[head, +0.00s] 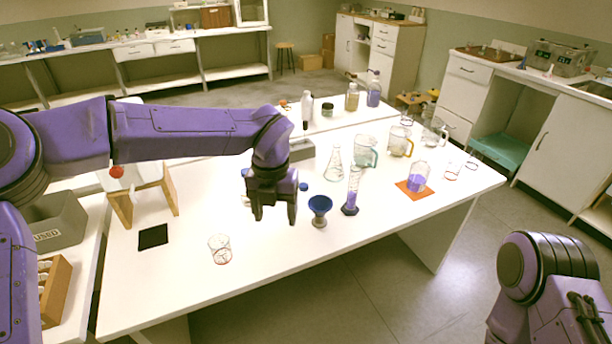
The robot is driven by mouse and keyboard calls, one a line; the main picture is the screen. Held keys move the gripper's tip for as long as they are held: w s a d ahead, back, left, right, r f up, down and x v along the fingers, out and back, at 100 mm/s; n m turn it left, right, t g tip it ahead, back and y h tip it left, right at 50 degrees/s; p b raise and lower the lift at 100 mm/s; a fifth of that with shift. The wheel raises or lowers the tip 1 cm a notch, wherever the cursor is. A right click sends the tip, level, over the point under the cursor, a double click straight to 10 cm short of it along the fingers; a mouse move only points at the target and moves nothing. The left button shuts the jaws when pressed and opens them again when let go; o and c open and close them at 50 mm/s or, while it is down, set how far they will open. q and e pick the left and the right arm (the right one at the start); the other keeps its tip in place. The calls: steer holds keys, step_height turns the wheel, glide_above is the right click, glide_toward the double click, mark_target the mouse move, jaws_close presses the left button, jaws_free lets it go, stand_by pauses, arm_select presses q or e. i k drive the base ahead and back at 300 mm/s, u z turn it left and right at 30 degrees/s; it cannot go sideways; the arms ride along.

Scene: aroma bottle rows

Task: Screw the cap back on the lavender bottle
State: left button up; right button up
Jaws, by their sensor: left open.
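A clear bottle (417,184) with purple liquid stands upright on an orange mat (400,187) at the table's right; I see no cap on it. Another bottle with purple contents (374,95) stands at the back. A small blue cap-like piece (303,187) lies on the table just right of my left gripper (273,218). Another blue piece (245,172) shows partly behind that gripper's wrist. My left gripper points down over the middle of the white table, open, with nothing seen between its fingers. My right gripper is out of view.
A blue funnel-shaped cup (320,205) and a cylinder with purple liquid (351,195) stand right of my left gripper. A flask (335,165) and jugs (365,155) stand behind. A glass beaker (220,250) and black mat (153,237) are at left front, with bare tabletop around them.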

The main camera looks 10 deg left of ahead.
mark_target(419, 171)
steer(key=i, duration=1.2)
